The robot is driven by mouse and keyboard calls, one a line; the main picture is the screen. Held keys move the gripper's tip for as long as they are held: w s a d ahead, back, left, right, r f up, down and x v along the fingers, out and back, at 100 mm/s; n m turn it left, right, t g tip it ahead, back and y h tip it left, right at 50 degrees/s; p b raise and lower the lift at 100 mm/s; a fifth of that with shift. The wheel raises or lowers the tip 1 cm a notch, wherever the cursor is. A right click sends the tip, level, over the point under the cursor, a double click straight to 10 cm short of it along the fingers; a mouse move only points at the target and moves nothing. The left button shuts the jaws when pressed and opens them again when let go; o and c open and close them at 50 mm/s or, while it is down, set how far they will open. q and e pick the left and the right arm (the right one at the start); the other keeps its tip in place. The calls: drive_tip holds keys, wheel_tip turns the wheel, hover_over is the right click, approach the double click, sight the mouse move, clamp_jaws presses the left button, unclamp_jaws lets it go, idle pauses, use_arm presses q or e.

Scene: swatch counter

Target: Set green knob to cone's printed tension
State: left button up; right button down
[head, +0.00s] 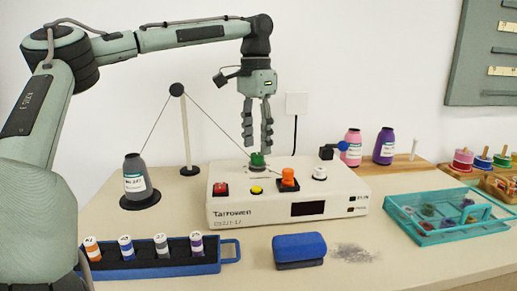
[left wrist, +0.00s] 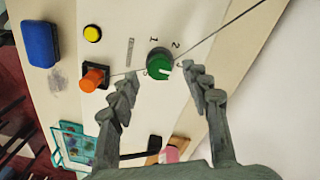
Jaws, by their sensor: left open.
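The green knob (head: 258,159) stands on top of the white Tarrowen machine (head: 290,209). In the left wrist view the green knob (left wrist: 157,61) shows a white mark near its lower right edge. Printed digits ring it; 1 and 2 are readable, others are partly hidden or too small. My left gripper (head: 257,137) points down just above the knob, open and empty. In the left wrist view its fingertips (left wrist: 160,74) lie either side of the knob, apart from it. A dark grey cone (head: 135,175) stands at left on a black base; its label is too small to read surely.
The machine also carries red, yellow, orange and white controls. A thread runs from the post (head: 186,130) toward the knob area. A blue rack (head: 150,262) of spools, a blue block (head: 299,249) and a teal tray (head: 440,232) stand in front. Pink and purple cones stand behind right.

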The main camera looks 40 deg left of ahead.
sight(257, 158)
use_arm(q)
drive_tip(key=shift+f, duration=1.25)
drive_tip(key=shift+w, duration=0.1)
clamp_jaws()
